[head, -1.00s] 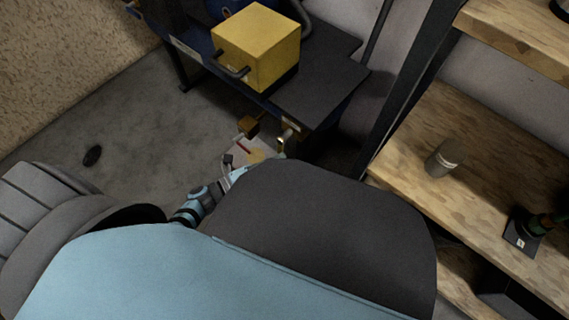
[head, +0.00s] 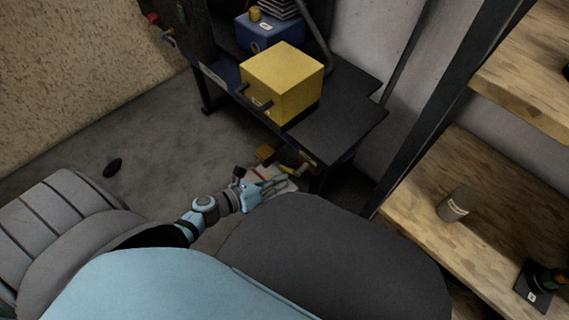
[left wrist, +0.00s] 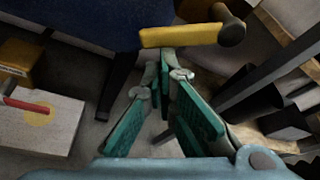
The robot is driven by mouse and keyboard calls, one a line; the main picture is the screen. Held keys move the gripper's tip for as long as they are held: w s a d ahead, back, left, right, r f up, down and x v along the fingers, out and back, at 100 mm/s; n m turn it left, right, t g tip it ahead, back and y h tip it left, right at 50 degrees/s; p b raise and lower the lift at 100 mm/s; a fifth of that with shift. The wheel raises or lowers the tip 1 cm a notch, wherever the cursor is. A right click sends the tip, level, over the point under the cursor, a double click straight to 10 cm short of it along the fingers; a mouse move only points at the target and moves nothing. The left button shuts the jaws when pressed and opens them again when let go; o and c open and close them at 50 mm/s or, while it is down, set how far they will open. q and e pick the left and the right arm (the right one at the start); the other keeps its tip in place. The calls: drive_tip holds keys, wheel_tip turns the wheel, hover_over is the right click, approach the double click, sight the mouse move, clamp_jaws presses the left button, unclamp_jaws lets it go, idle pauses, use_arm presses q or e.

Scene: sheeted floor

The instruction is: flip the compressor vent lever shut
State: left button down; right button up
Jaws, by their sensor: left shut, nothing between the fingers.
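My left gripper (head: 270,186) is shut and empty, low beside the front of the dark bench. Its teal fingers (left wrist: 164,80) come close together at the tips in the left wrist view. A yellow bar with a dark round end (left wrist: 182,35) lies just beyond the fingertips; I cannot tell whether they touch. A red lever (left wrist: 24,104) sits over a yellow disc on a white block (left wrist: 45,130), left of the fingers. The labels are too small to read, so I cannot tell which is the vent lever. My right gripper is out of view.
A yellow box (head: 282,78) with a dark handle stands on the dark bench (head: 340,125). A small ochre block (head: 265,153) is near the gripper. Wooden shelves (head: 420,195) with a grey cylinder (head: 453,204) stand at right.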

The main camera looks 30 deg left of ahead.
sight(280, 167)
use_arm(q)
drive_tip(key=a+r+m+y, duration=0.1)
drive_tip(key=r+m+y+p, duration=0.1)
drive_tip(key=m, duration=0.1)
drive_tip(key=shift+w+a, duration=0.3)
drive_tip(key=shift+a, duration=0.1)
drive_tip(key=shift+w+a+r+m+t+y, duration=0.15)
drive_tip(key=shift+r+m+t+y, duration=0.2)
drive_tip(key=shift+m, duration=0.25)
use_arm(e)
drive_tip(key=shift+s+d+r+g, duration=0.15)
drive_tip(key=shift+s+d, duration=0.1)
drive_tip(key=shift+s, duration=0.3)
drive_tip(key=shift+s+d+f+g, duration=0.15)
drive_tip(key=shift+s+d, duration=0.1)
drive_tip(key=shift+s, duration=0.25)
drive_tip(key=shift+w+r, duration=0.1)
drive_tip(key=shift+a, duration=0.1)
